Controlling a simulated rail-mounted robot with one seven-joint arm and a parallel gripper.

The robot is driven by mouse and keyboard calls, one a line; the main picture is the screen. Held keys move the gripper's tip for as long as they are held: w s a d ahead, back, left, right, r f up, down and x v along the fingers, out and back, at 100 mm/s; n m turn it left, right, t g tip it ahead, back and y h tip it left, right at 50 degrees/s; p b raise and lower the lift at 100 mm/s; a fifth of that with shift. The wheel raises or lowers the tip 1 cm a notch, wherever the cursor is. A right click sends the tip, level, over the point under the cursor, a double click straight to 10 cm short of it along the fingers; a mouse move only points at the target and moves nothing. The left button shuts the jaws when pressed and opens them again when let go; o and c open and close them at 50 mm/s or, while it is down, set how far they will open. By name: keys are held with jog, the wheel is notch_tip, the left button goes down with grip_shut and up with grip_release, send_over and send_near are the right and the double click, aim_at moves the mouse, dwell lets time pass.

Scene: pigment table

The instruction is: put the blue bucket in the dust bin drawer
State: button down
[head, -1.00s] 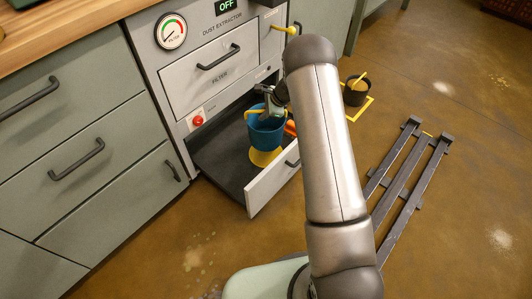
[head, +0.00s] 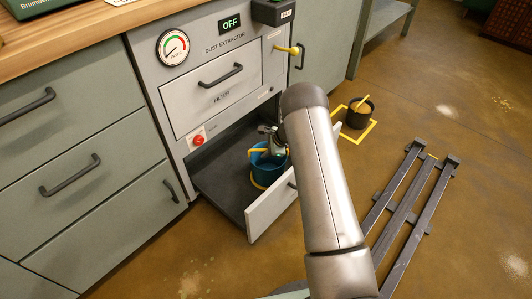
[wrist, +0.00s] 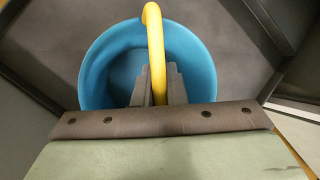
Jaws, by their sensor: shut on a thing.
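The blue bucket (head: 264,170) is inside the open dust bin drawer (head: 222,182), near its right side, and looks upright. A yellow ring shows around its base on the dark drawer floor. My gripper (head: 271,137) is directly above the bucket, partly hidden by my arm. In the wrist view, my gripper (wrist: 160,88) is shut on the bucket's yellow handle, with the blue rim (wrist: 100,60) around the fingers. The bucket looks empty inside. Whether its base touches the drawer floor I cannot tell.
The drawer's pale front panel (head: 268,213) stands pulled out. The filter drawer (head: 208,90) above is closed. A dark bucket (head: 358,116) stands in a yellow square on the floor at right. A dark slatted rack (head: 412,197) lies nearer.

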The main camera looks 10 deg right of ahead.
jog(key=c, duration=1.5)
grip_release()
jog(key=shift+f, duration=0.1)
